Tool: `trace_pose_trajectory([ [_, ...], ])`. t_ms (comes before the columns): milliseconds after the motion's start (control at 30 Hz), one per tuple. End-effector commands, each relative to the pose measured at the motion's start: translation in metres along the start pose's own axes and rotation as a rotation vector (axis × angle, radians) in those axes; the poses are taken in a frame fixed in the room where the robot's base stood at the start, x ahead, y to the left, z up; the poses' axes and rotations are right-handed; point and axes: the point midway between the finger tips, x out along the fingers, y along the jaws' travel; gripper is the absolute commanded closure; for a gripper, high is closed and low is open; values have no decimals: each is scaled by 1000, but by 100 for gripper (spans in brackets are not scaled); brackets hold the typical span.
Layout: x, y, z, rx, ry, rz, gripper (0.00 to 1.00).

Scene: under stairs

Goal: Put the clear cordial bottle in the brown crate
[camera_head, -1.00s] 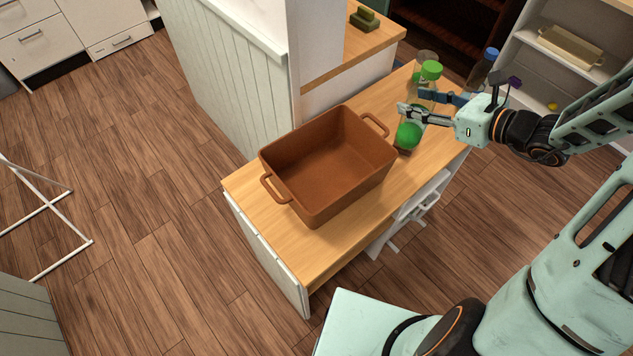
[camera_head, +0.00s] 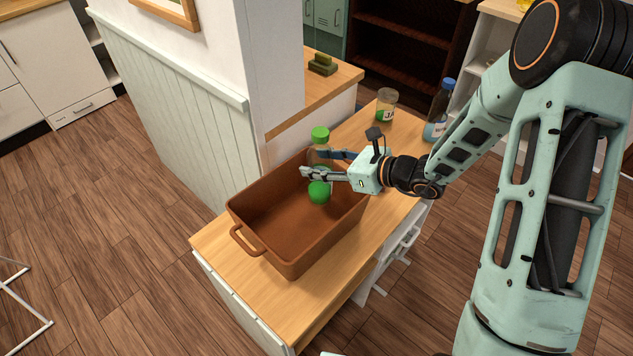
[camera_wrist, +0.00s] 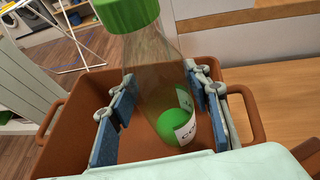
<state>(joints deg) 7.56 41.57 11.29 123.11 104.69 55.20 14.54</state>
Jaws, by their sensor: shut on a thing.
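The clear cordial bottle (camera_head: 320,156) has a green cap, a green patch low on its body and a pale label. It is upright in my gripper (camera_head: 316,165), which is shut on it. In the head view it shows over the far right part of the brown crate (camera_head: 262,252). In the wrist view the bottle (camera_wrist: 160,75) stands between both blue-padded fingers (camera_wrist: 165,112), with the crate (camera_wrist: 83,92) behind and below it. The crate's visible floor is empty. I cannot tell whether the bottle's base touches it.
The crate sits on a wooden counter (camera_head: 230,255). A glass jar (camera_head: 386,106) and a blue-capped bottle (camera_head: 440,110) stand behind my gripper to the right. A white wall post (camera_head: 265,70) rises beyond the crate. A green object (camera_head: 322,64) lies on a farther ledge.

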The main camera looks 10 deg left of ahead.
Motion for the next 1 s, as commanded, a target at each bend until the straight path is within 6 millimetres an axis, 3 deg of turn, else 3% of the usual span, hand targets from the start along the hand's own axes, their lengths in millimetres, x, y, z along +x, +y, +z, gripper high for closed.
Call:
trace_pose_trajectory([
  [433, 18, 0, -41, 0, -3, 1, 99],
  [867, 20, 0, -47, -2, -3, 0, 99],
  [900, 20, 0, -47, -2, -2, 0, 53],
  [1000, 20, 0, -46, -2, -1, 0, 42],
])
